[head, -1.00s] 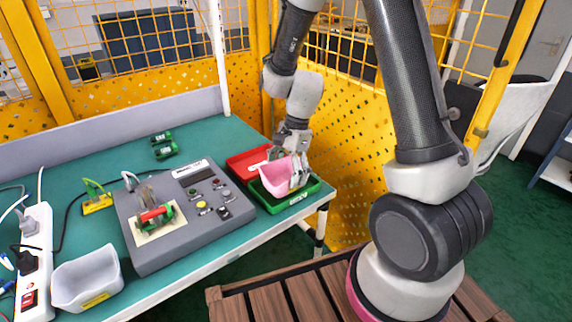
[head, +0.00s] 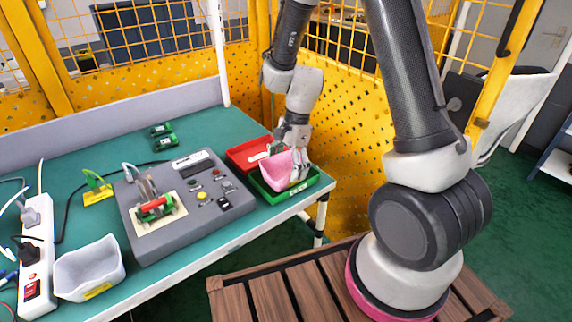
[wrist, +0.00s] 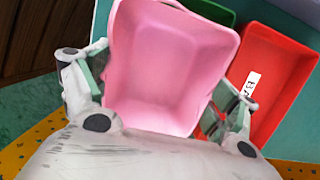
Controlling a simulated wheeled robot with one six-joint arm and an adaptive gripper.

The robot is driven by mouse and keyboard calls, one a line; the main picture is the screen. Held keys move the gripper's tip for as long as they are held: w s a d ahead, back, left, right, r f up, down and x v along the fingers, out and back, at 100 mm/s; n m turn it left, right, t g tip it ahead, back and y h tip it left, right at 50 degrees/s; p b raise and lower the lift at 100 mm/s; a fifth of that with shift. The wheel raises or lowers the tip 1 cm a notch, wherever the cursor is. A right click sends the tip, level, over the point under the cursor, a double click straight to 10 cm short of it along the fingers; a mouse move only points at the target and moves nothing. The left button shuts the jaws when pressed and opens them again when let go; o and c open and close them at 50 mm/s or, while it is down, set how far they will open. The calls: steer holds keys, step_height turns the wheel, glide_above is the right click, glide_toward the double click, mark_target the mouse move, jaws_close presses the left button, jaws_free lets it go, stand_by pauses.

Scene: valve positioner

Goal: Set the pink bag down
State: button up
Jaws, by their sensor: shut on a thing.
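The pink bag (head: 281,170) looks like an open pink bin and is tilted over the green tray (head: 311,181) at the table's right end. My gripper (head: 290,160) is shut on the pink bag from above and behind. In the wrist view the pink bag (wrist: 165,72) sits between the two fingers (wrist: 160,95), its inside empty. Whether its bottom touches the green tray is hidden. A corner of the green tray (wrist: 213,10) shows behind the bag.
A red tray (head: 243,155) lies beside the green one. A grey control panel (head: 185,225) stands left of the trays. A white bin (head: 88,268) and a power strip (head: 35,260) are at the front left. Green parts (head: 163,136) lie at the back; the table around them is clear.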

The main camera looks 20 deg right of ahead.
steer(key=shift+f, duration=0.1)
steer(key=o, duration=0.6)
steer(key=s+v, duration=0.1)
steer(key=v, duration=1.1)
steer(key=s+d+r+n+t+h, duration=0.1)
steer(key=s+d+r+n, duration=0.3)
steer(key=s+r, duration=0.1)
steer(key=s+d+r+n+t, duration=0.2)
steer(key=s+d+r+n, duration=0.1)
steer(key=s+r+n, duration=0.2)
steer(key=s+d+r+n+t+h, duration=0.1)
steer(key=s+d+r+n, duration=0.3)
steer(key=s, duration=0.5)
steer(key=shift+d+r+n+t+h, duration=0.35)
steer(key=shift+r+n+t, duration=0.15)
steer(key=shift+n+t, duration=0.15)
